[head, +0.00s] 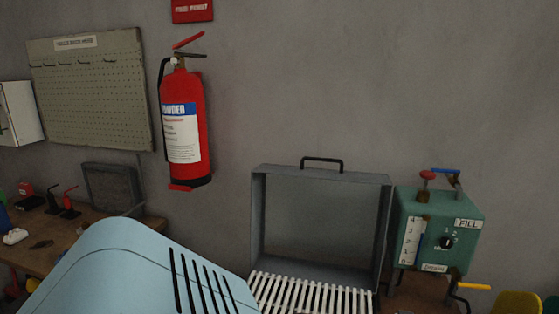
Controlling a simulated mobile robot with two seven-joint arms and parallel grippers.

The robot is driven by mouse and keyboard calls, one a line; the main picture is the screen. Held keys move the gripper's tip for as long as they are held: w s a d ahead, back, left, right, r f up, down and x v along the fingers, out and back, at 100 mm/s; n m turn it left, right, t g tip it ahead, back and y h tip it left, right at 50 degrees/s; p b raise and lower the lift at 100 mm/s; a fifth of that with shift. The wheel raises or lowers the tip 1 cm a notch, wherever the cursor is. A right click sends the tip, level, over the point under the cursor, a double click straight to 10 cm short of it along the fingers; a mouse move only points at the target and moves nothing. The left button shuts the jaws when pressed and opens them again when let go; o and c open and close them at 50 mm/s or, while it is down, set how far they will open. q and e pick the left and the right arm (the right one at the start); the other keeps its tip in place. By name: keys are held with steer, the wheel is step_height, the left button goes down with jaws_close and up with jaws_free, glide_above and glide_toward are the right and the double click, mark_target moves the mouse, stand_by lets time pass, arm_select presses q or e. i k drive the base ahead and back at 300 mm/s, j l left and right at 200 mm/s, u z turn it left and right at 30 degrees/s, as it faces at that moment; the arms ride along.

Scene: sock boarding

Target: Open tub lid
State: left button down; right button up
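A grey tub lid (320,176) with a black handle (322,161) on its top edge stands upright against the wall, its hollow inner side facing me. White slats (310,292) lie below and in front of it, running off the bottom of the picture. The rest of the tub is out of view. Neither of my grippers shows in the head view, so I see nothing holding the lid.
A green box (440,228) with a dial and the label FILL stands right of the lid. A red fire extinguisher (184,130) hangs on the wall to the left. A wooden bench (75,235) with small tools is at the far left. A pegboard (92,95) hangs above it.

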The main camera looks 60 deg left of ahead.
mark_target(366, 280)
steer(key=k+j, duration=0.95)
steer(key=j, duration=0.15)
